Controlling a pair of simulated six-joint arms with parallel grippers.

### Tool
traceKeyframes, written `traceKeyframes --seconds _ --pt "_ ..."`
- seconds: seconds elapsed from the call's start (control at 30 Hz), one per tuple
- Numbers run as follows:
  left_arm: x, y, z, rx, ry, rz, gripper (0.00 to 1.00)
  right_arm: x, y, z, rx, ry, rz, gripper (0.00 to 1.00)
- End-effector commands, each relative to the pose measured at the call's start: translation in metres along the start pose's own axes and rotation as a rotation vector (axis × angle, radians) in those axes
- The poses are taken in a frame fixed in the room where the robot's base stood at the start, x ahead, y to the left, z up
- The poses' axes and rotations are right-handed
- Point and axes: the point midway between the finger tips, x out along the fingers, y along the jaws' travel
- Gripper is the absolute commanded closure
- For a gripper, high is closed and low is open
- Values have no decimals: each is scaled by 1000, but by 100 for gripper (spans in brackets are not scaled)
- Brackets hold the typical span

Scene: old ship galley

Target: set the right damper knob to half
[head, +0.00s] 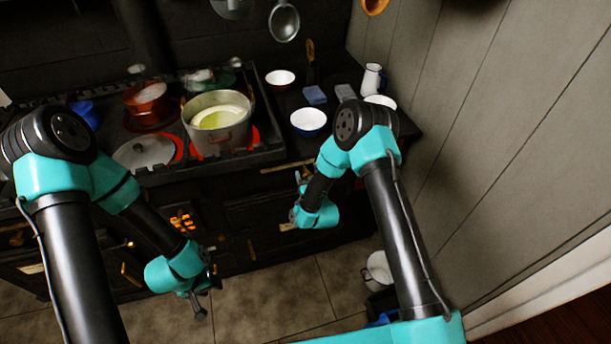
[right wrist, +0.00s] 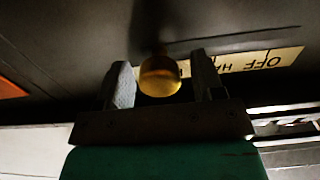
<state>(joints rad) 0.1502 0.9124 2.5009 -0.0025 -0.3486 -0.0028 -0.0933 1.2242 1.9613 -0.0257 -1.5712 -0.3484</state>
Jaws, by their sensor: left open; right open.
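The right damper knob (right wrist: 160,76) is a round brass knob on the dark stove front, seen in the right wrist view. A cream label plate (right wrist: 283,61) behind it reads "OFF" and "HA…", upside down, partly covered by the knob and a finger. My right gripper (right wrist: 163,84) is open, with one finger on each side of the knob; I cannot tell whether either touches it. In the head view my right gripper (head: 298,203) is at the stove front, and the knob cannot be made out there. My left gripper (head: 203,290) is open and low before the stove, holding nothing visible.
The stove top (head: 260,155) carries a large pot (head: 217,140), a copper pot (head: 148,116) and a lid (head: 145,152). Bowls (head: 308,121) and a jug (head: 371,80) stand at its right. A bucket (head: 378,270) is on the floor near the plank wall (head: 500,130).

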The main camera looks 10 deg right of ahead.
Motion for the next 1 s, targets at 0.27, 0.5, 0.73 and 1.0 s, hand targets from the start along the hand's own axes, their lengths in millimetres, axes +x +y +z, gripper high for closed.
traceKeyframes --seconds 0.27,0.5,0.73,1.0 --pt "0 0 0 0 0 0 57 0 0 0 0 0 -1 54" --pt "0 0 0 0 0 0 57 0 0 0 0 0 -1 77" --pt "0 0 0 0 0 0 57 0 0 0 0 0 -1 99" --pt "0 0 0 0 0 0 57 0 -11 0 0 1 -3 100"
